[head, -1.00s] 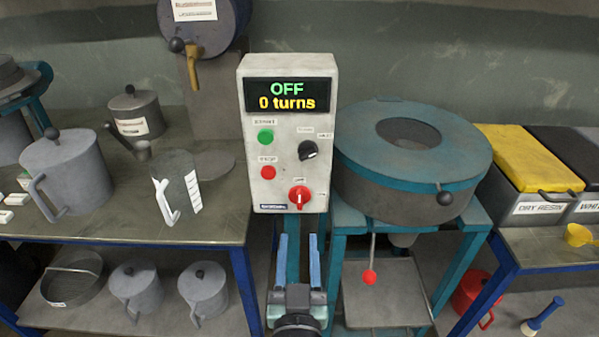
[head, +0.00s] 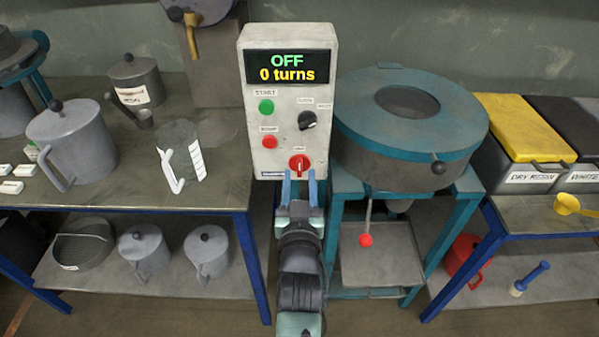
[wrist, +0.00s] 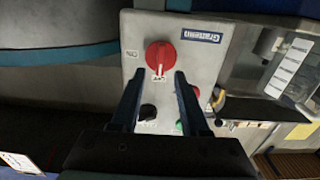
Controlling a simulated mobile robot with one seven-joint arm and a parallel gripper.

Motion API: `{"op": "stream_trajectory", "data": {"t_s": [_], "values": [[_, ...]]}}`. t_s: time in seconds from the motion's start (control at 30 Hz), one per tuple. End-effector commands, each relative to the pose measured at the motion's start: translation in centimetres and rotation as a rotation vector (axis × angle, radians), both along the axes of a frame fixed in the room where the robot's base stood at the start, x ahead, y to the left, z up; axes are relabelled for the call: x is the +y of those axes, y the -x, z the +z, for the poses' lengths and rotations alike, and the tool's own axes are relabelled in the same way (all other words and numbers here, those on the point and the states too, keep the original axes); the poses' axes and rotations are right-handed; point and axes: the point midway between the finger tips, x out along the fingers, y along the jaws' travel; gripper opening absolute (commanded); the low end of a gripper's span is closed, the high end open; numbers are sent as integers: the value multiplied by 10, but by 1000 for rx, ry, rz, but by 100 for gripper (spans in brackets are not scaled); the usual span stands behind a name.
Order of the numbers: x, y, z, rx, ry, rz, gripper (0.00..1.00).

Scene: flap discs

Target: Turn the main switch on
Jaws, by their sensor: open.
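The control box (head: 257,135) stands upright between the tables. Its display (head: 289,68) reads "OFF" and "0 turns". The main switch, a red rotary knob (head: 299,164), sits at the lower right of the panel. In the wrist view the red knob (wrist: 159,56) shows just beyond my fingertips, with its pale pointer mark toward the "OFF" label. My gripper (head: 299,178) is open, its two blue fingers just below the knob in the head view. In the wrist view my gripper (wrist: 157,80) has its fingers apart with nothing between them; I cannot tell whether they touch the panel.
A green button (head: 266,106), a red button (head: 269,142) and a black knob (head: 307,120) share the panel. A round teal machine (head: 440,115) stands close on the right. The left table (head: 120,190) holds grey jugs.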

Motion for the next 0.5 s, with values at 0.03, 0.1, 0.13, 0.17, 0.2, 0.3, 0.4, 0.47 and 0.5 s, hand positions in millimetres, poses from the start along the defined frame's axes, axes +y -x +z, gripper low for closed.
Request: {"op": "stream_trajectory", "data": {"t_s": [0.03,0.1,0.13,0.17,0.2,0.3,0.4,0.47,0.5], "values": [[0,-7,-1,-1,-1,-1,45],[0,-14,-1,-1,-2,-1,45],[-1,-17,-1,0,-2,-2,45],[0,-19,-1,-1,0,-1,45],[0,-21,0,-1,0,0,45],[0,-25,0,0,-1,1,45],[0,-25,0,0,0,1,45],[0,-25,0,0,0,1,45],[0,-25,0,0,0,1,45]]}}
